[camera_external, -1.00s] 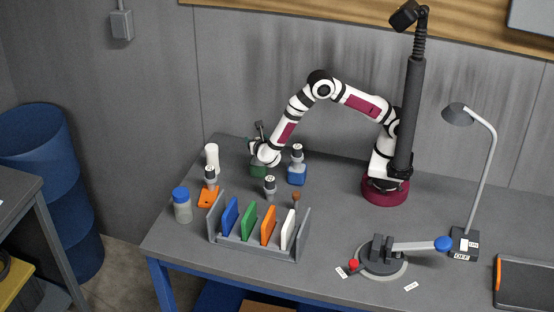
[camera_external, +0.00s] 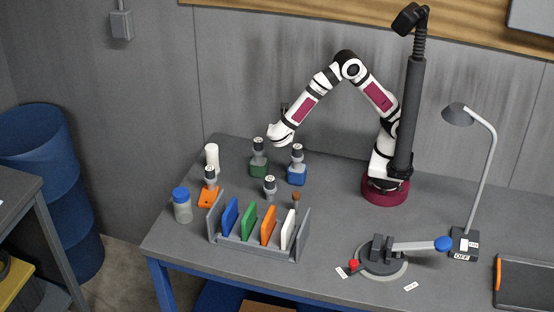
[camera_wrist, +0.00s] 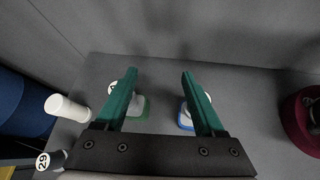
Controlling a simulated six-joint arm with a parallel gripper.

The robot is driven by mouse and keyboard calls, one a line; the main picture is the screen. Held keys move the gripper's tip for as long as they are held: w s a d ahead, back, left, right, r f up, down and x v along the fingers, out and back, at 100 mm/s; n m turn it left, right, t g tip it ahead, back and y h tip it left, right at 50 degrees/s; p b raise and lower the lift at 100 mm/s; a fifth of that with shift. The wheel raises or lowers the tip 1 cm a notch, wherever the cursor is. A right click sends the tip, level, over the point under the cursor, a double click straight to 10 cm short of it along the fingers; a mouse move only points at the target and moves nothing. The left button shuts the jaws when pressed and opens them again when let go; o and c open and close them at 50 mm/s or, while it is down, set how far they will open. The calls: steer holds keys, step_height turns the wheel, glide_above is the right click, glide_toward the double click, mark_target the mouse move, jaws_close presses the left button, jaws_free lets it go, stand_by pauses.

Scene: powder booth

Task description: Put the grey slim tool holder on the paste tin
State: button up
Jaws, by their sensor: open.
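My gripper (camera_wrist: 159,72) is open, with nothing between its green fingers. In the external view its white wrist (camera_external: 281,132) hangs above and right of a grey holder (camera_external: 258,145) upright on a green base (camera_external: 258,169). Similar grey holders stand on a blue base (camera_external: 297,177) and an orange base (camera_external: 206,197). Another small grey holder (camera_external: 270,184) stands behind the rack. I cannot tell which one is the slim tool holder. No thing is clearly identifiable as the paste tin. In the wrist view the fingers partly hide the green base (camera_wrist: 146,108) and blue base (camera_wrist: 185,121).
A grey rack (camera_external: 263,249) holds coloured plates at the front. A blue-lidded jar (camera_external: 182,207) and a white cylinder (camera_external: 211,153) stand at left. A lever device (camera_external: 382,258) and a lamp (camera_external: 482,190) are at right. The table between rack and arm base is mostly clear.

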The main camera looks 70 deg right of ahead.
steer(key=s+d+r+m+g+y, duration=0.2)
steer(key=s+d+r+m+g, duration=0.1)
steer(key=s+d+m, duration=0.3)
steer(key=s+a+m+y, duration=0.2)
steer(key=s+m+y, duration=0.3)
steer(key=s+m, duration=0.3)
steer(key=s+a+r+m+y, duration=0.1)
steer(key=s+a+m+y, duration=0.2)
steer(key=s+m, duration=0.6)
steer(key=m+y, duration=0.1)
steer(key=y, duration=0.1)
steer(key=shift+s+y, duration=0.3)
steer(key=shift+y, duration=0.1)
